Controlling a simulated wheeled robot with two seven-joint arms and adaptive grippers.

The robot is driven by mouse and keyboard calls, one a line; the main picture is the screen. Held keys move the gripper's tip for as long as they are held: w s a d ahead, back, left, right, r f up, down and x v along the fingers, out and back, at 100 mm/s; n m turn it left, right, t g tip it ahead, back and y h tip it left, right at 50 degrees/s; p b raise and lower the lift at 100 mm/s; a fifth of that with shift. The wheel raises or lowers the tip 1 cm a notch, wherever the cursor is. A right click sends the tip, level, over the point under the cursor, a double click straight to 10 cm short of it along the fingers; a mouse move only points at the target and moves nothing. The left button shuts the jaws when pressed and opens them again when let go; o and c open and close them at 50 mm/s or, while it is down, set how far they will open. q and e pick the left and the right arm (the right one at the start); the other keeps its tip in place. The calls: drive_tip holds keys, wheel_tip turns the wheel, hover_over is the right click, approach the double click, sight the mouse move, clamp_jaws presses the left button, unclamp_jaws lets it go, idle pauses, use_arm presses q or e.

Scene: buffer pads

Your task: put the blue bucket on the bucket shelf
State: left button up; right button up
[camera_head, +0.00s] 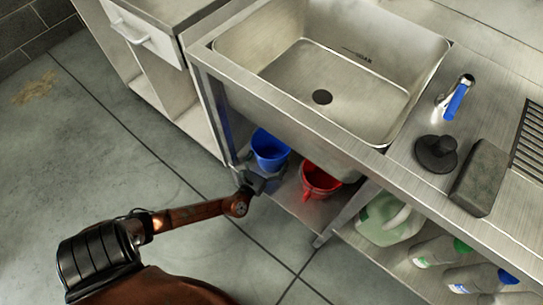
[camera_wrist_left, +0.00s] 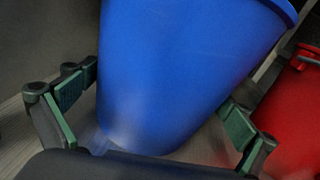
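The blue bucket (camera_head: 269,147) is under the sink at the left end of the lower shelf (camera_head: 290,197). My left gripper (camera_head: 257,181) is at its near side, low down. In the left wrist view the blue bucket (camera_wrist_left: 185,65) fills the middle, between the spread fingers of my left gripper (camera_wrist_left: 160,108). The left finger looks close to the bucket wall; a small gap seems to show at the right finger. Contact is not clear. The bucket's base is partly hidden by the gripper. My right gripper is not in view.
A red bucket (camera_head: 318,180) stands just right of the blue one; it also shows in the left wrist view (camera_wrist_left: 297,100). The sink (camera_head: 335,75) overhangs the buckets. Floor at left is clear.

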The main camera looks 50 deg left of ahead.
sight(264, 167)
use_arm(q)
drive_tip(key=shift+s+r, duration=0.1)
drive_tip(key=p+v, duration=0.4)
drive_tip(key=v, duration=0.7)
drive_tip(key=shift+r, duration=0.2)
drive_tip(key=shift+s+d, duration=0.2)
drive_tip(key=shift+s, duration=0.1)
drive_tip(key=s+d+f+n+g+h, duration=0.25)
drive_tip(key=s+f+n+g, duration=0.25)
drive_tip(key=s+n, duration=0.45)
drive_tip(key=s+d+f+n+g+h, duration=0.1)
drive_tip(key=s+d+f+n+g, duration=0.25)
drive_tip(key=s+f+n, duration=0.55)
drive_tip(key=s+d+r+n+h, duration=0.5)
drive_tip(key=s+d+r+n, duration=0.3)
drive_tip(key=s+d+n, duration=0.3)
drive_tip(key=shift+d+g+h, duration=0.35)
drive_tip(key=shift+d, duration=0.8)
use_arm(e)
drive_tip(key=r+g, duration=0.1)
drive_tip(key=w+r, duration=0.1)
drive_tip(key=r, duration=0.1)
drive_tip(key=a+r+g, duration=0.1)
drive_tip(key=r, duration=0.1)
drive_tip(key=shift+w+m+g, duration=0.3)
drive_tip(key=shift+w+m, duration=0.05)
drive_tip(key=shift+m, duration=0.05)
